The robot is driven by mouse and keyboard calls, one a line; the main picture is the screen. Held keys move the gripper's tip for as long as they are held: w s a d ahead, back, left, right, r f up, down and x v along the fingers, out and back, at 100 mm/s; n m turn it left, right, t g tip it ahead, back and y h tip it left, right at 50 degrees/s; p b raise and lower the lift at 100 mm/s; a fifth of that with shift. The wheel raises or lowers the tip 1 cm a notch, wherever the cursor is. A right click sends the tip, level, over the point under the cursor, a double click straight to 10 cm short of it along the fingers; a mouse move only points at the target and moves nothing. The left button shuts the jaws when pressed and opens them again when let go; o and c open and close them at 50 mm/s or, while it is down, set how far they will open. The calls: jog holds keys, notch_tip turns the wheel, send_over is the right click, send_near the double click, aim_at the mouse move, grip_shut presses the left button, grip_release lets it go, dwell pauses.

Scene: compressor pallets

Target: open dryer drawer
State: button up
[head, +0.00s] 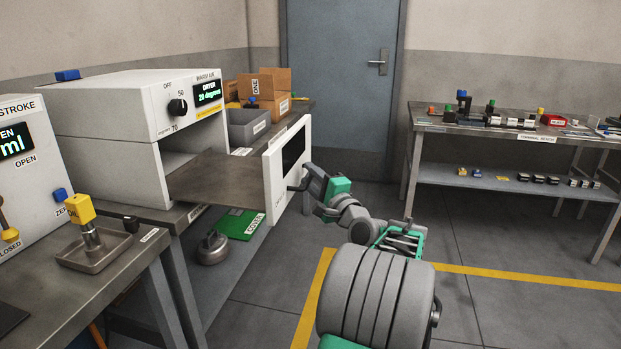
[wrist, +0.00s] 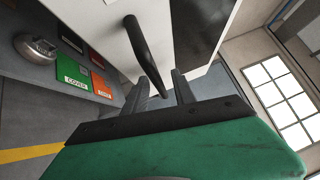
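The dryer (head: 125,105) is a white box on the left bench, with a knob and a green display reading 20 degrees. Its drawer (head: 222,182) is pulled well out to the right: the brown tray shows between the housing and the white front panel (head: 275,178). In the wrist view, the dark bar handle (wrist: 146,52) stands off the white panel. My gripper (head: 303,184) is at the handle. In the wrist view its two fingers (wrist: 161,92) are spread, with the handle's near end between them and gaps beside it.
A grey bin (head: 248,128) and cardboard boxes stand behind the drawer. A green cover sheet (head: 238,223) and a round metal part (head: 212,248) lie on the lower shelf. A terminal bench (head: 520,134) is at right. Floor between is clear.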

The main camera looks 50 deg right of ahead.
jog(key=v, duration=0.8)
jog(key=shift+p, duration=0.45)
